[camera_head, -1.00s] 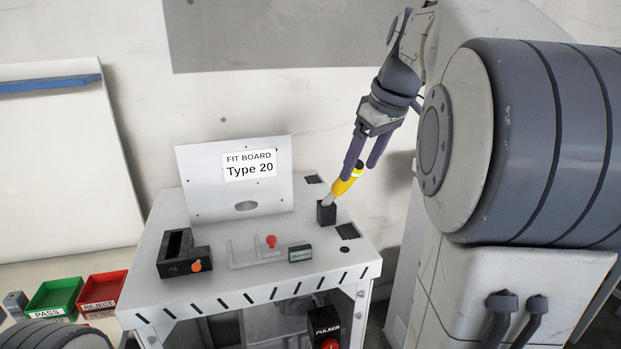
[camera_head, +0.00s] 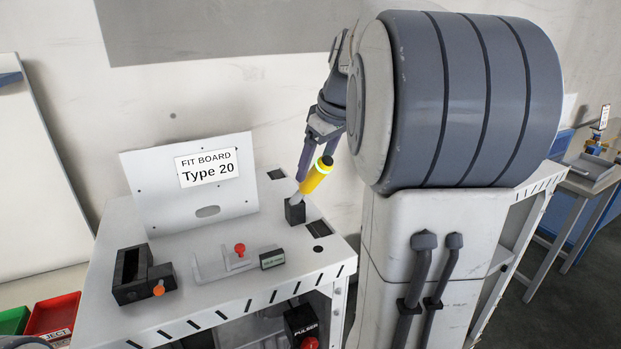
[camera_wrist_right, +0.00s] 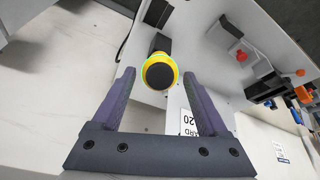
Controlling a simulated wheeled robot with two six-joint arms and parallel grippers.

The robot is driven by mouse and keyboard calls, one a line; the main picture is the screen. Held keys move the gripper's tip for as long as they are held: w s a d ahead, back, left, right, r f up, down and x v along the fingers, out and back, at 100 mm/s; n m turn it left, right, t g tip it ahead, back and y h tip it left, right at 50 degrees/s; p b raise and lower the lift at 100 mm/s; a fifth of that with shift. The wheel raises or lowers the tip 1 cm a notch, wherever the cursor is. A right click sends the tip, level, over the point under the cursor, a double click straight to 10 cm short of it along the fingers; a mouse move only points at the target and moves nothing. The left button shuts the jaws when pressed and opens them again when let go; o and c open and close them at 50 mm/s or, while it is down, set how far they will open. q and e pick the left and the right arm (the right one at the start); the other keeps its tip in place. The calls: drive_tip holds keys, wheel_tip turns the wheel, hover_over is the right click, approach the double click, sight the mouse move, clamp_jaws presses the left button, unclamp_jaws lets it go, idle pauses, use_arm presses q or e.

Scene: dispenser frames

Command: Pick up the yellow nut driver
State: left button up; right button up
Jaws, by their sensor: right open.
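The yellow nut driver (camera_head: 316,176) leans in a small black holder (camera_head: 295,210) at the right side of the workbench, its handle up. In the right wrist view its dark round handle end (camera_wrist_right: 160,76) faces the camera, with a yellow rim around it. My right gripper (camera_head: 316,170) is open at the handle, with purple fingers. In the right wrist view the fingertips of this gripper (camera_wrist_right: 160,78) stand to either side of the handle, with gaps on both sides. My left gripper is not in view.
A white board marked Type 20 (camera_head: 190,190) stands on the bench (camera_head: 215,295) left of the driver. A black block (camera_head: 140,275), a grey fixture with a red knob (camera_head: 222,262) and a red bin (camera_head: 52,315) lie further left and in front.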

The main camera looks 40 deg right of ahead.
sight(310, 193)
drive_tip(key=p+x, duration=0.1)
drive_tip(key=x, duration=0.3)
drive_tip(key=shift+f, duration=0.3)
drive_tip(key=shift+c, duration=0.4)
clamp_jaws()
drive_tip(key=shift+r, duration=0.15)
